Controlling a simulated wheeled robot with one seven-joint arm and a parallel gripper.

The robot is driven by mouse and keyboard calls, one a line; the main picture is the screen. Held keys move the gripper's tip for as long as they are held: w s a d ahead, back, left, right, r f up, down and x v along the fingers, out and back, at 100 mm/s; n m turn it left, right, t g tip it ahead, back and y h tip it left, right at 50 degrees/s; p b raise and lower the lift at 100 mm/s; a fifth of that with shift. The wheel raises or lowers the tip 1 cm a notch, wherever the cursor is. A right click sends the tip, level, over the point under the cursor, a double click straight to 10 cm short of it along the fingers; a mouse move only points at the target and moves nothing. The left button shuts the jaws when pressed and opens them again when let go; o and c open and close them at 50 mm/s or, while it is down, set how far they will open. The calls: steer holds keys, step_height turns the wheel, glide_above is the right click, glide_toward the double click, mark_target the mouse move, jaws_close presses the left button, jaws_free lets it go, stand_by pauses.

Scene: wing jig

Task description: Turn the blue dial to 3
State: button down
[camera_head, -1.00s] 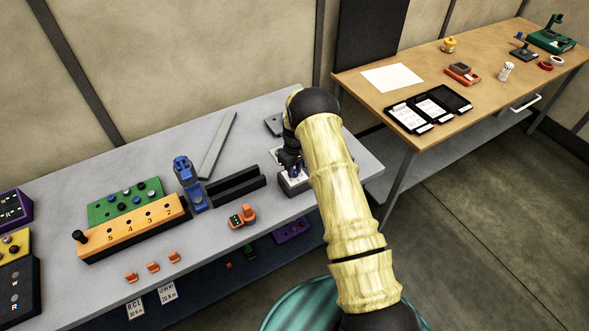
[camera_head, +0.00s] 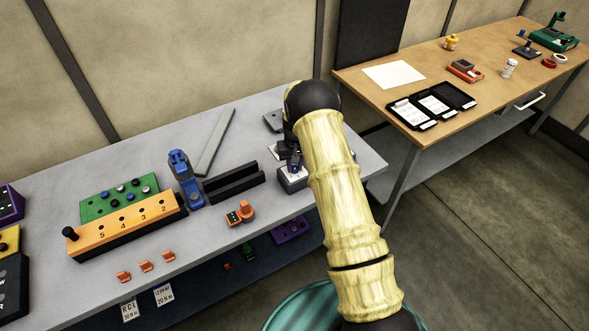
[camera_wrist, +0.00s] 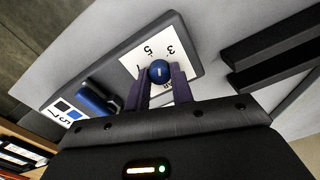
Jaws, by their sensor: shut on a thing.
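The blue dial (camera_wrist: 159,71) is a round knob with a short white mark on its top. It stands on a white plate (camera_wrist: 134,66) where the numbers 3 and 5 can be read; other markings are hidden. The mark does not clearly line up with a number. My gripper (camera_wrist: 160,80) is shut on the dial, one purple finger on each side of it. In the head view my gripper (camera_head: 291,158) is over the grey dial box (camera_head: 293,184) at the bench's right end, and my arm hides part of this area.
Next to the dial plate is a dark block with a blue part (camera_wrist: 96,98). A black channel (camera_head: 234,184), a blue clamp (camera_head: 184,178) and an orange numbered block (camera_head: 128,228) stand further left on the grey bench (camera_head: 215,245). A wooden table (camera_head: 400,85) is behind at right.

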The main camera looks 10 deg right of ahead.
mark_target(296, 167)
steer(key=m+b, duration=0.2)
steer(key=m, duration=0.1)
steer(key=shift+f+m, duration=0.1)
steer(key=shift+m, duration=0.2)
steer(key=shift+m+b, duration=0.45)
steer(key=shift+m, duration=1.05)
steer(key=c, duration=1.2)
jaws_free()
steer(key=shift+r, duration=0.2)
step_height(296, 167, up, 17)
steer(key=b, duration=0.3)
steer(key=shift+s+r, duration=0.15)
steer(key=shift+d, duration=0.1)
